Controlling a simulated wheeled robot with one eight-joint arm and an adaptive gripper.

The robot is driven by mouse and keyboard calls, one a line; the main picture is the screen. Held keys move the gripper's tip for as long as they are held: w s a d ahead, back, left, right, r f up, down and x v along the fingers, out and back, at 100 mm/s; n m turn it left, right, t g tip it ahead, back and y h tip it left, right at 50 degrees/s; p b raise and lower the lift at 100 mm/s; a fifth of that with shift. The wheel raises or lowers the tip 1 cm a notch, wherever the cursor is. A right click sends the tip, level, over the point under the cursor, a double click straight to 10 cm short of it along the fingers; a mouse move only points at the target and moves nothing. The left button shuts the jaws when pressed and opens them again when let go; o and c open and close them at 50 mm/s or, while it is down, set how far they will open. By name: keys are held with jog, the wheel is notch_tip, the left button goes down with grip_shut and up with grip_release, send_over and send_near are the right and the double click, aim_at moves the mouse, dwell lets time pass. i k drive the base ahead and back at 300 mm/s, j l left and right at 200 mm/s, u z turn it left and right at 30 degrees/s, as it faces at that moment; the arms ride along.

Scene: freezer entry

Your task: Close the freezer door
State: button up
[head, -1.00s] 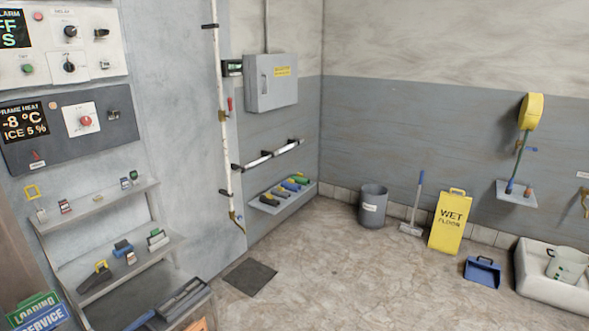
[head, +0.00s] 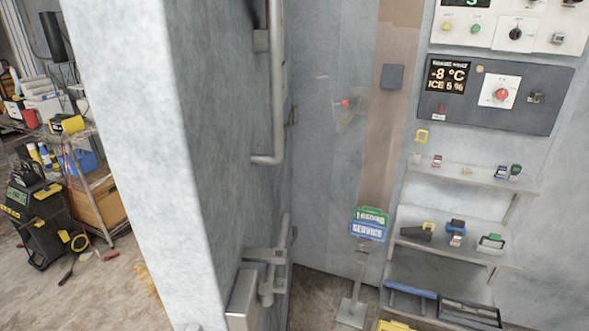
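A thick pale grey slab, which looks like the freezer door (head: 215,130), stands open in the head view, left of centre. Its broad white-grey edge faces me, and its right face runs back to what look like hinges (head: 292,115) by the wall. A long grey pipe-like handle (head: 277,90) runs down that face and bends in at its lower end. Lower down are a bracket and a metal box (head: 243,298). The door's top and bottom are cut off by the frame. My gripper is not in view.
Right of the door stand a green and blue loading/service sign (head: 369,224) on a post, a control panel (head: 500,92) and wall shelves (head: 470,180) with small items.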

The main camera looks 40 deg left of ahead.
aim_at(189, 101)
jog(key=i+j+u, duration=0.1)
jog(key=u, duration=0.4)
jog(key=i+u, duration=0.45)
jog(key=i+l+u, duration=0.1)
jog(key=u, duration=0.4)
jog(key=i+l+u, duration=0.15)
jog(key=u, duration=0.3)
jog(key=k+j+z, duration=0.1)
jog(key=k, duration=0.3)
jog(key=k+j+z, duration=0.1)
jog(key=k+j, duration=0.15)
jog(key=k, duration=0.15)
